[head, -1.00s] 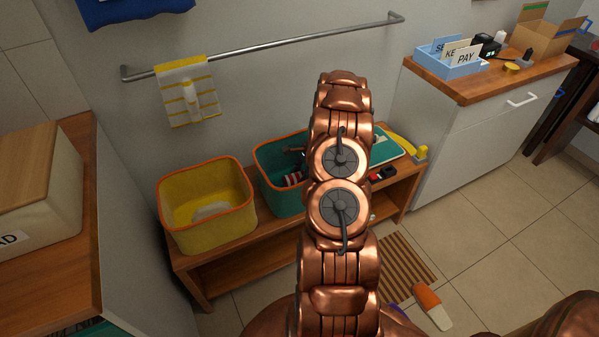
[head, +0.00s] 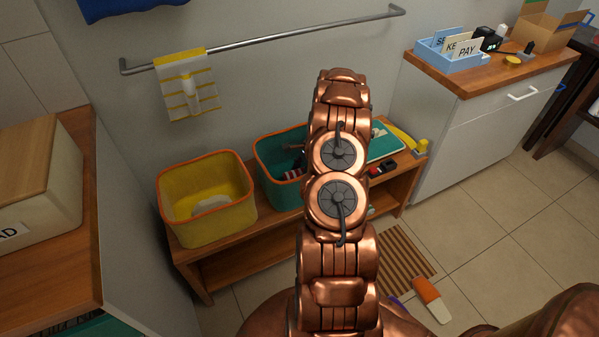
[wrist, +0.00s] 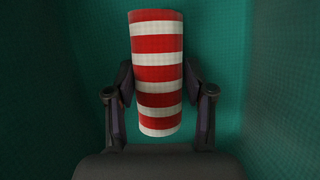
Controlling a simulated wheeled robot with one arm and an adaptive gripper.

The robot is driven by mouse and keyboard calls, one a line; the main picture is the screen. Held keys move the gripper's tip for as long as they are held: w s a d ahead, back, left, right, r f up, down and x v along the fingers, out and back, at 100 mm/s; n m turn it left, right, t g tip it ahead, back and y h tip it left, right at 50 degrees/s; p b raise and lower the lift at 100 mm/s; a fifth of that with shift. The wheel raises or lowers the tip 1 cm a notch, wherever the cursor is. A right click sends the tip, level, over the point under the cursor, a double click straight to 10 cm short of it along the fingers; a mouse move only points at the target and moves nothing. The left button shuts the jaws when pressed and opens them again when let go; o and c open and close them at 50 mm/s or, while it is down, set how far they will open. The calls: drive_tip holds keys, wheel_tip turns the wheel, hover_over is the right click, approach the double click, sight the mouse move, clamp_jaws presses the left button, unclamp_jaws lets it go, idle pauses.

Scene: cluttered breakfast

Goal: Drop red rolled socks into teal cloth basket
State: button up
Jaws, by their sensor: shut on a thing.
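The red rolled socks (wrist: 156,75) are a red-and-white striped roll. In the wrist view they stand upright between the two dark fingers of my gripper (wrist: 160,98), which is shut on them. Teal fabric surrounds the socks and the fingers in that view. In the head view the teal cloth basket (head: 281,192) has an orange rim and stands on the low wooden bench. My gripper is inside the basket's opening, and my arm hides the basket's right part. Only a small part of the gripper and socks shows there.
A yellow basket (head: 208,223) with an orange rim stands left of the teal one on the bench (head: 243,252). A teal book (head: 385,144) and a yellow object lie at the bench's right end. A towel rail (head: 270,42) runs along the wall above.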

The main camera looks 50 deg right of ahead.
drive_tip(key=shift+f, duration=0.3)
drive_tip(key=o, duration=1.2)
drive_tip(key=shift+r, duration=0.1)
drive_tip(key=v, duration=1.2)
